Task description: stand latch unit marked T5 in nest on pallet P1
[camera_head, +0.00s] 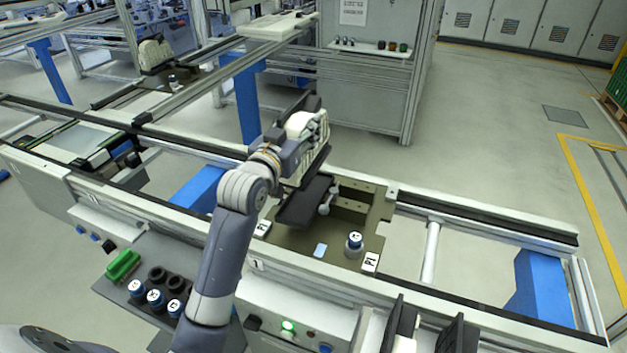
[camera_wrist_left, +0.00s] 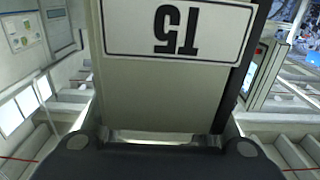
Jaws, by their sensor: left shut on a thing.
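The latch unit (camera_head: 313,128), pale with small knobs, is between the two black fingers of my left gripper (camera_head: 308,136), which is shut on it. It is tilted and held above the back left of pallet P1. In the left wrist view the unit (camera_wrist_left: 165,90) shows its T5 label (camera_wrist_left: 178,30), upside down. Pallet P1 (camera_head: 335,249) is an olive plate with a P1 tag (camera_head: 370,262). A recess (camera_head: 350,203) shows in its back part; the arm side is partly hidden. My right gripper (camera_head: 428,332) is at the bottom edge, its black fingers apart and empty.
Another pale latch unit (camera_head: 155,55) is on a far pallet. A side tray (camera_head: 145,262) holds several cylinders. The rails right of P1 are empty.

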